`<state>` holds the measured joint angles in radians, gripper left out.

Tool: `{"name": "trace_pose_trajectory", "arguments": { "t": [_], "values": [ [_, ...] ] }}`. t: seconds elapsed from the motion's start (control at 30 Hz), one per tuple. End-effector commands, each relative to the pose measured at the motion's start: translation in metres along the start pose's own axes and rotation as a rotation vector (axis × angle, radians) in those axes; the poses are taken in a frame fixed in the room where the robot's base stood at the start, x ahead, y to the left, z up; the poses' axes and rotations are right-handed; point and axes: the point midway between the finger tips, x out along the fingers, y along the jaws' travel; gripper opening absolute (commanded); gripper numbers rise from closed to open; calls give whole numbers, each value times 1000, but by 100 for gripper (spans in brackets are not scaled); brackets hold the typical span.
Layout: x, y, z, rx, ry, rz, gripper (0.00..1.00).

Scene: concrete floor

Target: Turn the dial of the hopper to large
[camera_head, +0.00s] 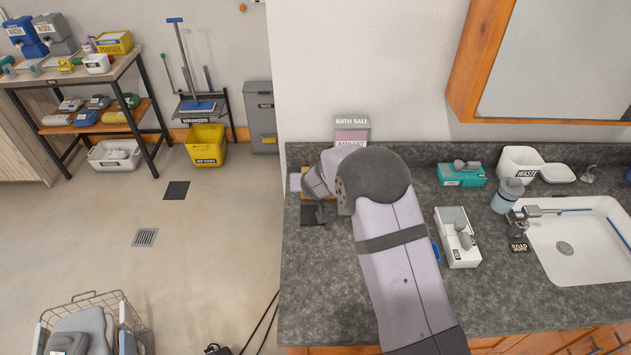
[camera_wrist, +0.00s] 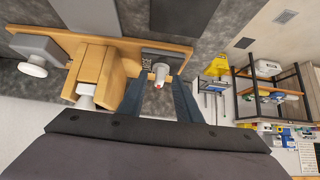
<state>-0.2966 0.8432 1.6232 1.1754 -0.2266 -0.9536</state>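The hopper labelled bath salt (camera_head: 352,122) stands on the dark counter against the wall in the head view, its lower part hidden behind my arm. In the wrist view, its wooden board (camera_wrist: 60,42) carries a wooden chute-like block and white knobs (camera_wrist: 32,66). A small white dial with a red mark (camera_wrist: 160,72) sits on a dark plate at the right part of the board. My gripper (camera_wrist: 160,88) is open, its two dark fingers on either side of the dial, with gaps visible. The dial's setting cannot be read. My arm hides the gripper in the head view.
A white box (camera_head: 458,252) with grey items lies right of my arm. A teal box (camera_head: 461,178), a waste bin (camera_head: 517,160), a soap dispenser and a sink (camera_head: 590,262) are farther right. The counter's left edge lies close to the hopper.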

Motion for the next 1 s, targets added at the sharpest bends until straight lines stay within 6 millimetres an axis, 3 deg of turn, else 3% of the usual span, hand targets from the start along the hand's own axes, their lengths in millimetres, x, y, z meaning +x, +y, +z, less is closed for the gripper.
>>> {"name": "trace_pose_trajectory", "arguments": {
  "t": [0.37, 0.4, 0.53, 1.0],
  "values": [
    [5, 0, 0, 0, 0, 0, 31],
    [5, 0, 0, 0, 0, 0, 29],
    [5, 0, 0, 0, 0, 0, 0],
    [2, -1, -2, 23, -3, 24, 0]
  ]
}}
